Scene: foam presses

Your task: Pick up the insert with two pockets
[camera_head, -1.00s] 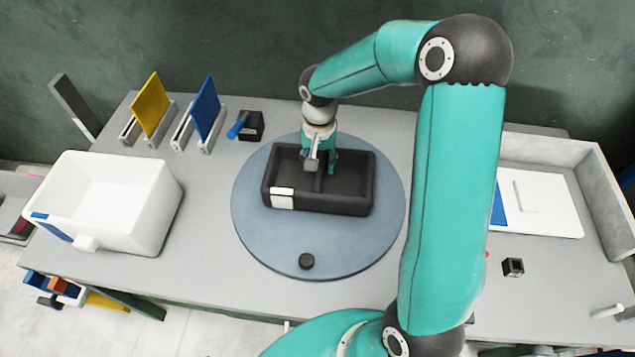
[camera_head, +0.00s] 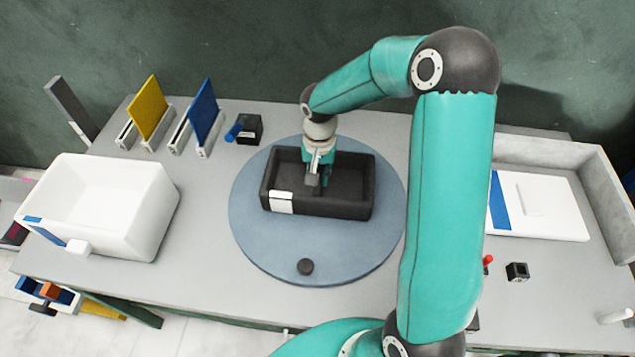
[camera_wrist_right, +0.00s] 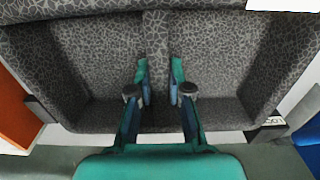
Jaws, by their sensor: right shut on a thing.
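The insert with two pockets (camera_head: 345,208) is a black, open-topped block with a white label on its front left corner. It sits on the round blue-grey turntable (camera_head: 262,245), and I see no clear gap beneath it. My right gripper (camera_head: 318,178) reaches down into it from above. In the right wrist view the gripper (camera_wrist_right: 160,82) has one finger in each pocket and is shut on the divider of the speckled insert (camera_wrist_right: 95,60). The arm partly hides the divider in the head view. My left gripper is not in view.
A white bin (camera_head: 140,215) stands at the left. Yellow (camera_head: 149,107) and blue (camera_head: 203,110) panels stand upright in holders behind it. A dark knob (camera_head: 305,266) is at the turntable's front. A white board (camera_head: 540,205) lies at the right beside a grey raised wall (camera_head: 600,190).

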